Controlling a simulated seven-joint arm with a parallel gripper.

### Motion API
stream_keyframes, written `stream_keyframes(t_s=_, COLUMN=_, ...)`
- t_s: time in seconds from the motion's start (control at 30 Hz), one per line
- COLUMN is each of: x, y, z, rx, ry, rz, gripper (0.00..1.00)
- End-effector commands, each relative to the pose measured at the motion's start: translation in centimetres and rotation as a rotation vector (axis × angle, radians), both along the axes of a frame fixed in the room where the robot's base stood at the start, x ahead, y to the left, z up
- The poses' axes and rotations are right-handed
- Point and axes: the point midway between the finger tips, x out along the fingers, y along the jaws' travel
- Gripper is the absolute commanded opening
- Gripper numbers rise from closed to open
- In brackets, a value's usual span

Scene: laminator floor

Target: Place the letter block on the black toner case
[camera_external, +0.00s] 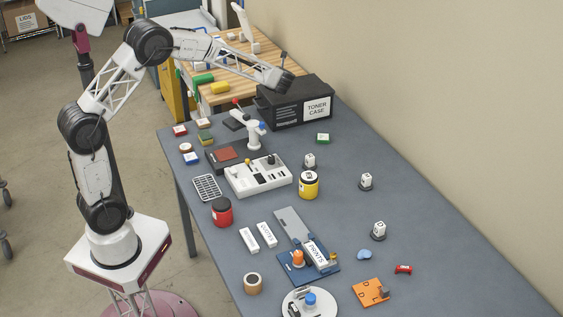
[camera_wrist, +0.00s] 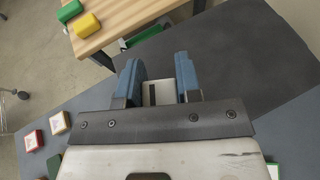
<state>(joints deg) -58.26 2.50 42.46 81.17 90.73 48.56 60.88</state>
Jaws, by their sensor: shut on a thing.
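My gripper (camera_external: 280,87) is at the top left end of the black toner case (camera_external: 275,113), a dark box with a white "TONER CASE" label at the far end of the table. In the wrist view, the two blue fingers of my gripper (camera_wrist: 158,82) are shut on a white letter block (camera_wrist: 152,93) with a dark mark on its face. The dark toner case top (camera_wrist: 265,50) spreads behind and right of the fingers. I cannot tell whether the block touches the case. The block is hidden in the external view.
A wooden bench (camera_external: 235,65) with green and yellow blocks adjoins the case. Several white lettered cubes stand on dark bases, one near the yellow jar (camera_external: 308,186). A small white arm-shaped fixture (camera_external: 251,128) stands in front of the case. The wall runs along the right.

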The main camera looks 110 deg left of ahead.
Motion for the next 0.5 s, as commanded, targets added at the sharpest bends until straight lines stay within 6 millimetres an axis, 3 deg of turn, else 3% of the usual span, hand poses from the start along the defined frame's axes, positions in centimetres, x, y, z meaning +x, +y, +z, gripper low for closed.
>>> stream_keyframes(t_s=0.23, x=0.0, y=0.0, z=-0.6, rx=0.000, ry=0.001, rz=0.000, gripper=0.00)
stream_keyframes(t_s=0.5, x=0.0, y=0.0, z=-3.4, rx=-0.001, ry=0.002, rz=-0.001, gripper=0.00)
